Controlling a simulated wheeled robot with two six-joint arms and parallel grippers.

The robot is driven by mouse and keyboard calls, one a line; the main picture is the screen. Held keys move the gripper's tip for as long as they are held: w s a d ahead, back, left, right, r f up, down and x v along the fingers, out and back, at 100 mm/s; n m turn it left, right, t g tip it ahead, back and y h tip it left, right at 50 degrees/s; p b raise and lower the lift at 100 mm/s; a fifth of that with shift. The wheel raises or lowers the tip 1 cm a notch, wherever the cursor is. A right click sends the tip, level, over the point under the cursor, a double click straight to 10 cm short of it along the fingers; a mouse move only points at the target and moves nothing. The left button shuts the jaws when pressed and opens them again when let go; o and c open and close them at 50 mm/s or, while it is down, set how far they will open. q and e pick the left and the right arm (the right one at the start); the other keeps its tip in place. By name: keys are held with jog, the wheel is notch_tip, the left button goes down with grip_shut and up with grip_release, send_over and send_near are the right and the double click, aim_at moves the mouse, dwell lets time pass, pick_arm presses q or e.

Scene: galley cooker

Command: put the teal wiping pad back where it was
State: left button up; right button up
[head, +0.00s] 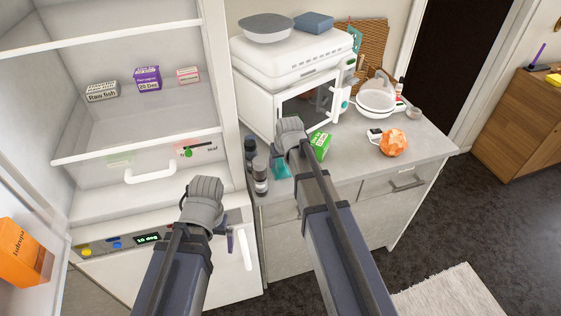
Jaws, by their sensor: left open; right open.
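A flat teal piece, which looks like the teal wiping pad (280,170), lies near the front edge of the grey counter, left of a green box. My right arm partly covers it. My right gripper (290,126) is open, above the counter in front of the white oven and just beyond the pad in the picture. I see nothing held in it; its fingertips face away from me. My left gripper (205,188) is open and empty-looking, in front of the fridge's lower part, well left of the pad.
Dark bottles (260,175) stand left of the pad. The green box (320,145) is right of it. An orange crumpled object (394,142) lies farther right.

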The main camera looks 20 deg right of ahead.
jog(key=p+v, duration=1.1)
jog(key=v, duration=0.1)
jog(key=s+a+n+g, duration=0.1)
jog(key=s+a+g, duration=0.1)
jog(key=s+a, duration=0.4)
jog(key=s+a+f+n+g+h, duration=0.1)
jog(key=s+a+n+g, duration=0.1)
jog(key=s+a, duration=0.5)
jog(key=s, duration=0.6)
jog(key=shift+s+a+f+g+h, duration=0.25)
jog(key=shift+s+g+h, duration=0.05)
jog(key=shift+s+g, duration=0.1)
